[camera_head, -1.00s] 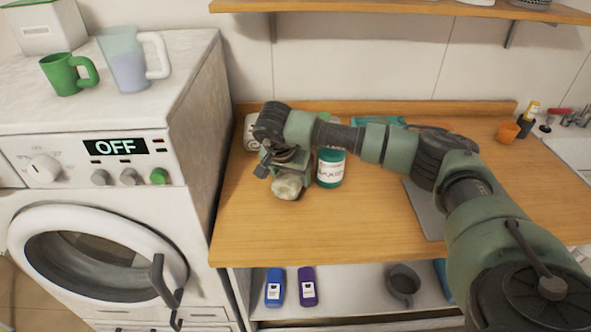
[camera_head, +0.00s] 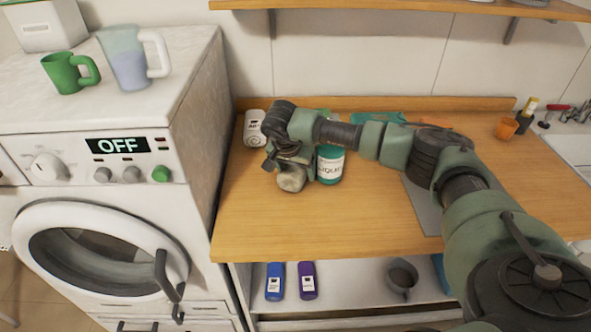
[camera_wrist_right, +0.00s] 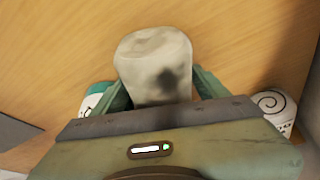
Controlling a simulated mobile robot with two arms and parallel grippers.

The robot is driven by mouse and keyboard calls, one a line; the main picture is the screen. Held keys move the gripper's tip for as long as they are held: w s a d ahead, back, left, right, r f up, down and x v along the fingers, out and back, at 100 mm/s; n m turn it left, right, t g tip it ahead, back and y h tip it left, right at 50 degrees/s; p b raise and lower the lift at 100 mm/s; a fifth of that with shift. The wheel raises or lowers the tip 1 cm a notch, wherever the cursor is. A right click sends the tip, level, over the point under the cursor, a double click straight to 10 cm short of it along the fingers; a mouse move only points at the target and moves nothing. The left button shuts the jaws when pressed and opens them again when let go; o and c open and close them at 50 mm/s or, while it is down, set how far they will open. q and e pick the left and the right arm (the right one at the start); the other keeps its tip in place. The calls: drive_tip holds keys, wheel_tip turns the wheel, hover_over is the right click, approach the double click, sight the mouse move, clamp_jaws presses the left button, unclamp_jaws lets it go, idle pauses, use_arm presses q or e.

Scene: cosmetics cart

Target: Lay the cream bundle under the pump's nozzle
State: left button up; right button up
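The cream bundle (camera_head: 291,179) is a rounded, pale roll above the wooden worktop, with a dark smudge in the right wrist view (camera_wrist_right: 156,65). My right gripper (camera_wrist_right: 155,88) has a green finger against each side of it and is shut on it. The teal bottle (camera_head: 330,166) with a white label stands just right of the bundle, and its edge shows in the wrist view (camera_wrist_right: 95,98). Its top is hidden behind my arm, so I see no nozzle. My left gripper is not in view.
A white labelled container (camera_head: 254,128) stands at the worktop's back left. The wooden worktop (camera_head: 300,225) is clear in front of the bundle. A grey board (camera_head: 421,208) lies under my right arm. The washing machine (camera_head: 110,180) borders on the left.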

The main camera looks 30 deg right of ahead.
drive_tip(key=shift+r, duration=0.3)
drive_tip(key=shift+a+r, duration=0.2)
drive_tip(key=shift+r, duration=0.05)
drive_tip(key=b+v, duration=0.2)
drive_tip(key=v, duration=0.9)
drive_tip(key=shift+r+b, duration=0.1)
drive_tip(key=shift+b, duration=0.2)
